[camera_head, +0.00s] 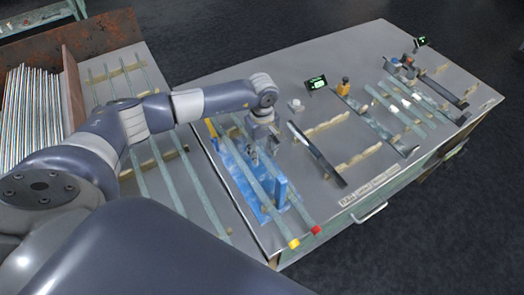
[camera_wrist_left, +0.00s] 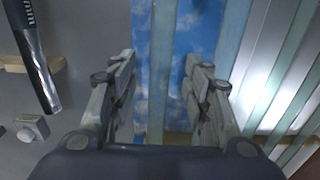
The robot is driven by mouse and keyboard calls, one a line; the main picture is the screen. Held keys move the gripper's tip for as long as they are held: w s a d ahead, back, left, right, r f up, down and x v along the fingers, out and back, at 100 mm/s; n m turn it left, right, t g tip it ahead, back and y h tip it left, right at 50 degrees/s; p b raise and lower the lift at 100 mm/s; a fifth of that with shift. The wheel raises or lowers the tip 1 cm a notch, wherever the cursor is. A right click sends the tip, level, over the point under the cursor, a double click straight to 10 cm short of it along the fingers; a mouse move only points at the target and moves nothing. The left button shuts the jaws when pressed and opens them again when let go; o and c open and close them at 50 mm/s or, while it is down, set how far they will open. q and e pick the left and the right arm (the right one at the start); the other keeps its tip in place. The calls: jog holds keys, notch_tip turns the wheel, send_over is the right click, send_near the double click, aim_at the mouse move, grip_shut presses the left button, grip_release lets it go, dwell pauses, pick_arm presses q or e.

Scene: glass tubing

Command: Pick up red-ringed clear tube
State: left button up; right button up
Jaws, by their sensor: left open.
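My left gripper (camera_head: 254,155) is over the rack, pointing down. In the left wrist view the left gripper (camera_wrist_left: 160,68) is open, with one tube (camera_wrist_left: 158,85) running between its fingers and apparently untouched. That tube lies on the side of the dark bar, which fits the red-ended one; its ring is out of this view. My right gripper is not in view.
A dark bar (camera_head: 318,155) on a tan support and a small white knob (camera_head: 296,105) stand right of the rack. More tubes (camera_head: 400,110) lie on supports farther right.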

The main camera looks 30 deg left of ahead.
pick_arm(q)
jog(key=shift+f, duration=0.7)
grip_shut()
jog(key=shift+r, duration=0.1)
